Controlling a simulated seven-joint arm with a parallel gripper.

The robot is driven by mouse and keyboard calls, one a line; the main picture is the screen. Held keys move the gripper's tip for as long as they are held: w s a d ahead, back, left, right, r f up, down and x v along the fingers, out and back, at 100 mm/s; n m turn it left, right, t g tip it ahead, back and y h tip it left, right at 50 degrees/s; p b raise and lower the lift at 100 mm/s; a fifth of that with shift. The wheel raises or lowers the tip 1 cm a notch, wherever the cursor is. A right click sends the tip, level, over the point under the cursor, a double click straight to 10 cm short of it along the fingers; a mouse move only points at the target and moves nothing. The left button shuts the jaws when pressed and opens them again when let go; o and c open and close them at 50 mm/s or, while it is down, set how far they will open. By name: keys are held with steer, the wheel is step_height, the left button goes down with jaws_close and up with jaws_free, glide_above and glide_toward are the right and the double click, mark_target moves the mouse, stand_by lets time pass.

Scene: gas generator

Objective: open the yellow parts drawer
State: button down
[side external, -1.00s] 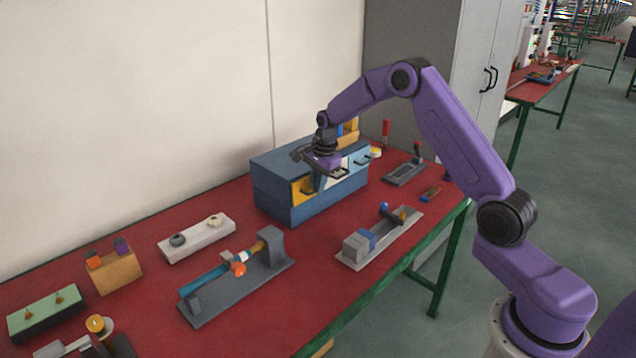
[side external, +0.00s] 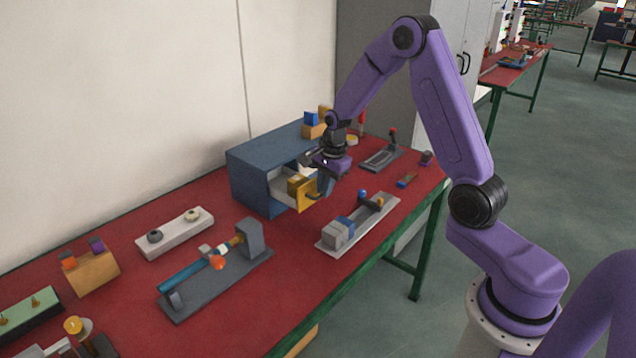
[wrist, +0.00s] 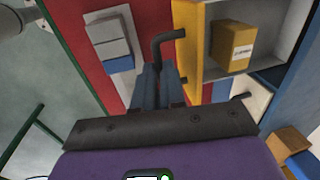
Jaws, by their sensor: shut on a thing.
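The blue parts cabinet (side external: 262,150) stands on the red bench against the wall. Its yellow drawer (side external: 304,194) is pulled out towards the bench front, and its tray shows inside. In the wrist view the yellow drawer front (wrist: 186,50) is beside my fingers, with a labelled yellow box (wrist: 231,45) in the tray behind it. A dark bent handle (wrist: 168,36) sticks out from the front. My gripper (side external: 323,192) points down in front of the drawer, shut on this handle; its fingers (wrist: 158,84) partly hide the grip.
A white drawer (wrist: 241,98) with a dark handle is beside the yellow one. A grey fixture with blocks (side external: 357,222) lies in front of the cabinet. A dark fixture with a blue rod (side external: 215,270) lies to the left. Bare red bench lies between them.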

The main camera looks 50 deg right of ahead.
steer(key=c, duration=1.2)
jaws_free()
steer(key=s+r, duration=0.3)
steer(key=r, duration=1.4)
steer(key=s+a+f+n+g, duration=0.1)
steer(key=s+a+f+n, duration=0.1)
steer(key=s+a+n, duration=1.05)
steer(key=s+a+f+n, duration=0.1)
steer(key=s+f+n, duration=0.1)
steer(key=s+n, duration=0.7)
steer(key=s+a+f+n, duration=0.1)
steer(key=s+a+n, duration=0.1)
steer(key=s+n, duration=0.7)
steer(key=shift+s+f+g, duration=0.15)
steer(key=shift+f+g, duration=0.25)
